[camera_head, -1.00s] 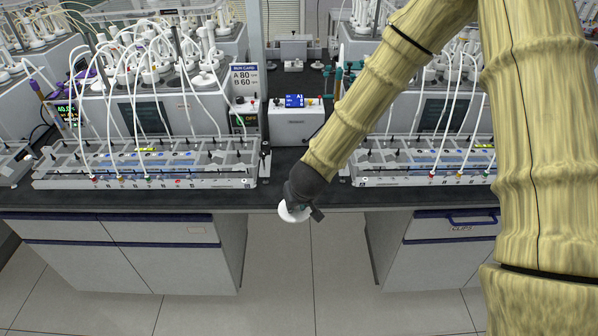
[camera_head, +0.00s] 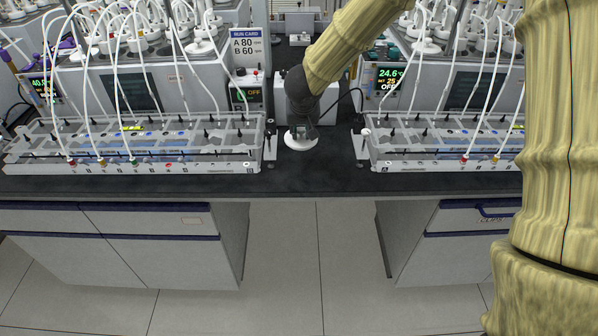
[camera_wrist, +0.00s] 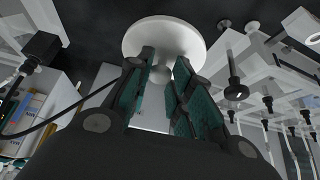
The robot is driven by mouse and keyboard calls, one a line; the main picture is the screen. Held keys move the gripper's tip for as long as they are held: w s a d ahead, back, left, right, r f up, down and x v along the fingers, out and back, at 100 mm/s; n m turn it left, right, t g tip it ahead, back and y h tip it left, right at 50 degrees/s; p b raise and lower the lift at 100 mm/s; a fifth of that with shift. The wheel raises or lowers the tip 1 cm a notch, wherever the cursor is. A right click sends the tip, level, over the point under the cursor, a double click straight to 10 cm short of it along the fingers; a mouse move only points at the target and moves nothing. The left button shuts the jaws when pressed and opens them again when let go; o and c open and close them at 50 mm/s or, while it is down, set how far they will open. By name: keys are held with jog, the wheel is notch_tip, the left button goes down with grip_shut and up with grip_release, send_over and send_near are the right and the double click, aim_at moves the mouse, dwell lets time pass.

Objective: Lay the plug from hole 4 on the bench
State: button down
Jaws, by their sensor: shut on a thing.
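A white round plug (camera_head: 300,139) is held by my gripper (camera_head: 302,128) over the black bench (camera_head: 310,180), in the gap between two racks. In the wrist view the white disc of the plug (camera_wrist: 164,38) fills the top middle. Its short stem sits between the green pads of my gripper (camera_wrist: 160,85), which is shut on it. In the head view the plug looks low over the bench top; I cannot tell whether it touches. The holes and their numbers are too small to read.
A clear rack (camera_head: 130,140) with white tubes stands on the left and another rack (camera_head: 450,140) on the right. A white box (camera_head: 283,95) stands behind my gripper. The bench strip in front of the gap is clear. A black cable (camera_head: 345,98) runs behind.

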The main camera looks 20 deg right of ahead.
jog(key=shift+w+r+b, duration=0.55)
jog(key=shift+w+b, duration=0.05)
jog(key=shift+w, duration=0.1)
jog(key=shift+f+b, duration=1.35)
jog(key=shift+f, duration=3.6)
jog(key=shift+f, duration=0.1)
jog(key=c, duration=1.3)
grip_release()
jog(key=shift+r, duration=0.45)
jog(key=p+v, duration=0.2)
jog(key=v, duration=0.9)
jog(key=shift+s+a+r, duration=0.15)
jog(key=shift+s+a, duration=0.05)
